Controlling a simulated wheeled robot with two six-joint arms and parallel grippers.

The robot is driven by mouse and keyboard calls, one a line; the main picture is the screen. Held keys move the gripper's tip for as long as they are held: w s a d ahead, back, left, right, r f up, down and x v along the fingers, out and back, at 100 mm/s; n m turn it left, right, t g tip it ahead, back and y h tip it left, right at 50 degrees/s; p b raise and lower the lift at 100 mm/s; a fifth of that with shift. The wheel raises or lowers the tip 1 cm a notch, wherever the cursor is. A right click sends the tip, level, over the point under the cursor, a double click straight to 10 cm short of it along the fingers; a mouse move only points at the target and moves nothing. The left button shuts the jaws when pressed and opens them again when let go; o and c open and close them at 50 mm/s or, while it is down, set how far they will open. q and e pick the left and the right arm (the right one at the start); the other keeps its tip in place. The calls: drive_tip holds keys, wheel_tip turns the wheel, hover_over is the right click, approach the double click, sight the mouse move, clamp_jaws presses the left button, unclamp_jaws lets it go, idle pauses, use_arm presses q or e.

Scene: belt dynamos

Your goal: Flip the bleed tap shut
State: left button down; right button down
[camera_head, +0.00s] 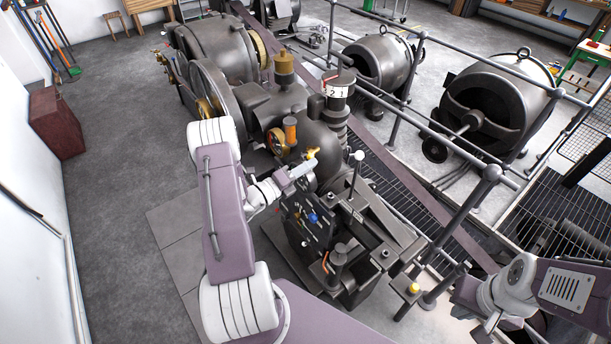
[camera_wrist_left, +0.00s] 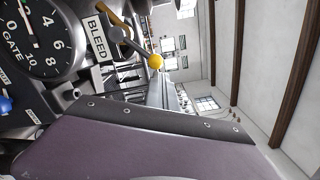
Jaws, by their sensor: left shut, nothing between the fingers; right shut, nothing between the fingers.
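The bleed tap shows in the left wrist view as a dark lever ending in a yellow ball (camera_wrist_left: 156,61), beside a white BLEED label (camera_wrist_left: 97,37). A brass part shows at its base. In the head view a small yellow and brass part (camera_head: 313,153), which looks like the tap, is right by the tip of my left gripper (camera_head: 304,168). My left gripper is shut and empty; I cannot tell whether it touches the tap. My right gripper (camera_head: 487,328) is shut and empty at the lower right, far from the tap.
A GATE dial (camera_wrist_left: 30,38) is beside the label. A dark control panel (camera_head: 308,218) with levers stands just below my left gripper, with a white-knobbed lever (camera_head: 359,156) to its right. A grey railing (camera_head: 470,205) runs between my arms.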

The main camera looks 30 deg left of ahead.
use_arm(q)
drive_tip(key=shift+w+a+r+n+p, duration=0.15)
drive_tip(key=shift+a+r+n+p, duration=0.4)
drive_tip(key=shift+n, duration=0.55)
drive_tip(key=shift+w+a+r+n+p, duration=0.1)
drive_tip(key=shift+a+r+n+p, duration=0.45)
drive_tip(key=shift+n, duration=0.55)
drive_tip(key=shift+w+a+r+p, duration=0.2)
drive_tip(key=shift+a, duration=0.25)
drive_tip(key=shift+w+a+r+p, duration=0.15)
drive_tip(key=shift+w+a+p, duration=0.05)
drive_tip(key=shift+a, duration=0.2)
idle(1.9)
